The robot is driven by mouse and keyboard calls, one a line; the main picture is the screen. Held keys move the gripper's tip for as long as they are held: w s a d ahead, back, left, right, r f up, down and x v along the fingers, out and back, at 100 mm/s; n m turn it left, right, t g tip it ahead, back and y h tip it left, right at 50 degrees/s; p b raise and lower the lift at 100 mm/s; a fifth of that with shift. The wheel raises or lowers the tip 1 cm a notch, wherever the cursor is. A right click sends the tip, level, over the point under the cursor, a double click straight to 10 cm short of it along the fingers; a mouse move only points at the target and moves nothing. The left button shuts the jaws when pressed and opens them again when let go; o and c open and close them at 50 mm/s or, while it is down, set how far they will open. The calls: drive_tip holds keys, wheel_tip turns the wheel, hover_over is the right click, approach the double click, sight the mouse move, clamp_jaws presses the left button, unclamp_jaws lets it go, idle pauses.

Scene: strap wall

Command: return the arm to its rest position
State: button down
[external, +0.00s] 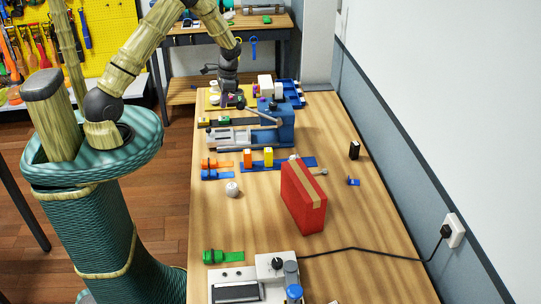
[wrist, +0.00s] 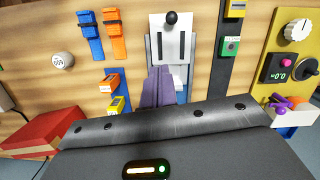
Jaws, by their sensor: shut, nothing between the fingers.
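My gripper (external: 229,100) is at the far end of the workbench in the external view, pointing down over the yellow panel area. My arm reaches out to it from the left, bent above the bench's left edge. In the wrist view the dark gripper body fills the bottom, and the fingers (wrist: 158,86) show as a narrow shape above it. The fingers are shut with nothing held. Whether the fingertips touch anything below cannot be told.
A blue clamp machine (external: 280,124) with a lever stands close to my gripper. The bench's right side is mostly clear.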

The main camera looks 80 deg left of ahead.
drive_tip(key=w+d+r+t+b, duration=0.1)
drive_tip(key=w+d+r, duration=0.15)
drive_tip(key=d, duration=0.35)
drive_tip(key=w+d+r, duration=0.1)
drive_tip(key=d+r, duration=0.2)
drive_tip(key=d, duration=0.2)
drive_tip(key=s+d+r+m+t+b, duration=0.1)
drive_tip(key=s+d+r, duration=0.2)
drive_tip(key=d, duration=0.8)
drive_tip(key=s+d+r+m+t+b, duration=0.1)
drive_tip(key=s+d, duration=0.4)
drive_tip(key=d, duration=0.5)
wheel_tip(320, 180, up, 2)
drive_tip(key=shift+d+t, duration=0.4)
drive_tip(key=shift+t, duration=0.4)
